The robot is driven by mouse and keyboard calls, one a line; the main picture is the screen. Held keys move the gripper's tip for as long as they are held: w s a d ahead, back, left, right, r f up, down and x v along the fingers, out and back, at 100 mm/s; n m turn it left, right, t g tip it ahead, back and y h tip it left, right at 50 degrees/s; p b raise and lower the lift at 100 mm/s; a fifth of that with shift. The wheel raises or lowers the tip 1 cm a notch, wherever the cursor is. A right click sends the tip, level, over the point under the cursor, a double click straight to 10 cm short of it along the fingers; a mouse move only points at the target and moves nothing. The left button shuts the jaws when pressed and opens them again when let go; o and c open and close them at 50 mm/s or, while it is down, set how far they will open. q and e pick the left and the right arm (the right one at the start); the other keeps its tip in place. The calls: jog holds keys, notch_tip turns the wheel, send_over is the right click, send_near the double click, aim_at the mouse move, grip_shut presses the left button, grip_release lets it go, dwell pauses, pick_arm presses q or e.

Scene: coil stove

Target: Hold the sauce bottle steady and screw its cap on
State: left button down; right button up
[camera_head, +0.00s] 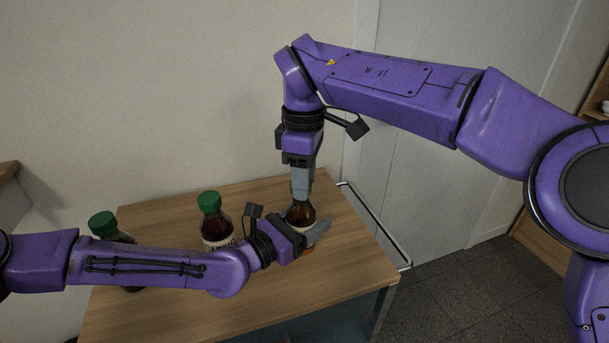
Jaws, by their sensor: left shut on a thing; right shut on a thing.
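The sauce bottle (299,214), with dark brown contents and a pale label, stands upright near the right part of the table. My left gripper (308,237) comes in from the left, low down, and is shut around the bottle's body. My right gripper (301,190) points straight down over the bottle and is shut at its top. The cap is mostly hidden between the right gripper's fingers, so I cannot tell how it sits on the neck. The lower part of the bottle is partly covered by the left gripper.
A second bottle (215,222) with a green cap and pale label stands left of the held one. Another green-capped bottle (107,227) is farther left, partly behind my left arm. The wooden table (350,258) has a metal rail (380,228) along its right edge. A wall stands behind.

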jog(key=m, duration=0.5)
jog(key=shift+s, duration=0.1)
jog(key=m, duration=0.5)
jog(key=shift+s+a+m, duration=0.1)
jog(key=shift+a+m, duration=0.1)
jog(key=shift+m, duration=0.2)
jog(key=o, duration=1)
jog(key=shift+r, duration=2.25)
